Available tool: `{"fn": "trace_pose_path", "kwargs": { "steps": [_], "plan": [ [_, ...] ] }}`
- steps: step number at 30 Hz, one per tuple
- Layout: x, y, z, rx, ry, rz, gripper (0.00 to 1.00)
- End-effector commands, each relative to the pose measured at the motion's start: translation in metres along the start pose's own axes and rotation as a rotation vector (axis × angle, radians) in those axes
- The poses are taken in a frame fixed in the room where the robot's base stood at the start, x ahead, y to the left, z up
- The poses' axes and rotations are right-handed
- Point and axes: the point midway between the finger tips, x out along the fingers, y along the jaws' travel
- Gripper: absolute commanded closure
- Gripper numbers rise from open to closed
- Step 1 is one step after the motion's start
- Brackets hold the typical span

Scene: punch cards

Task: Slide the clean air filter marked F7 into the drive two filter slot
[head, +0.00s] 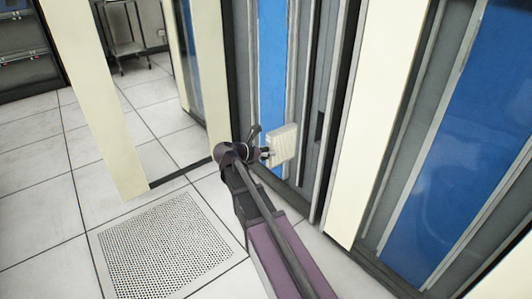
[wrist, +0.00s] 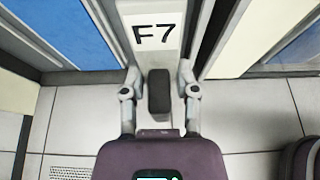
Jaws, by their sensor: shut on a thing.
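The air filter is a pale, pleated block (head: 283,144) at the end of my arm in the head view, in front of a blue and grey cabinet front. In the wrist view the filter's white face (wrist: 153,35) bears the black mark F7, with a dark grip block (wrist: 158,92) below it. My gripper (wrist: 159,85) is shut on the filter, its fingers on either side of the dark block. In the head view my gripper (head: 264,153) is at the filter's left side. I cannot make out the drive two slot, and the filter's far end is hidden.
A tall blue-panelled cabinet (head: 271,60) stands behind the filter. A cream upright (head: 375,130) and another blue panel (head: 455,140) are to the right. A perforated floor tile (head: 165,250) lies at lower left. A small trolley (head: 125,35) stands far back. Tiled floor is open at left.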

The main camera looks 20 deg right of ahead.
Motion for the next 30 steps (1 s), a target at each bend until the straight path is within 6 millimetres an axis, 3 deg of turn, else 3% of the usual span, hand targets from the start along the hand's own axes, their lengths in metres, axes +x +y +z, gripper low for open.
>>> {"fn": "trace_pose_path", "kwargs": {
  "steps": [30],
  "plan": [
    [0.079,0.001,0.033,0.0,0.0,0.001,1.0]
  ]
}}
